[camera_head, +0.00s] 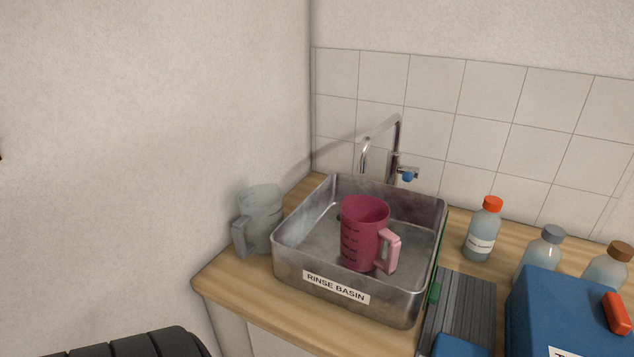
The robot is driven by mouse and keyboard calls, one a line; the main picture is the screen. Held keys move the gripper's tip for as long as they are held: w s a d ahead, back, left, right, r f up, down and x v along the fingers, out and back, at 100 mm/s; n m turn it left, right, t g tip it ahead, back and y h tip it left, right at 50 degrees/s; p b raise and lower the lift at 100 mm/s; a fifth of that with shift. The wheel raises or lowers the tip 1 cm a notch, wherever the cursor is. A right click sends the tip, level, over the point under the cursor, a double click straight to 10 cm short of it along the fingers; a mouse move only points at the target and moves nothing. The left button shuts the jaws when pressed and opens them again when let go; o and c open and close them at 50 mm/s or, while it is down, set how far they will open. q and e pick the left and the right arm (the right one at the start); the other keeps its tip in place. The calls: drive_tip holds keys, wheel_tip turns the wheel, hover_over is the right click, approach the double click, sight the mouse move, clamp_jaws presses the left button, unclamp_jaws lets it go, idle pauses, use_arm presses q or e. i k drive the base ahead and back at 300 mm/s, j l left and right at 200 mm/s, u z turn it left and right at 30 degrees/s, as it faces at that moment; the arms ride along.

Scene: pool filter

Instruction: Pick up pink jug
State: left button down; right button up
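The pink jug (364,234) stands upright inside the metal rinse basin (298,275), toward the basin's front right. It is dark pink with measuring marks on its side. Its lighter pink handle (389,252) points to the right and toward the front. Neither of my grippers shows in the head view. The inside bottom of the jug is hidden.
A grey translucent jug (262,218) stands left of the basin by the wall. A tap (396,155) rises behind the basin. Right of it are a grey ridged rack (463,305), a red-capped bottle (483,232), other bottles and a blue box (570,315).

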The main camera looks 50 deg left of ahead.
sight(363, 231)
drive_tip(key=u, duration=0.9)
drive_tip(key=j+z, duration=0.15)
drive_tip(key=z, duration=0.15)
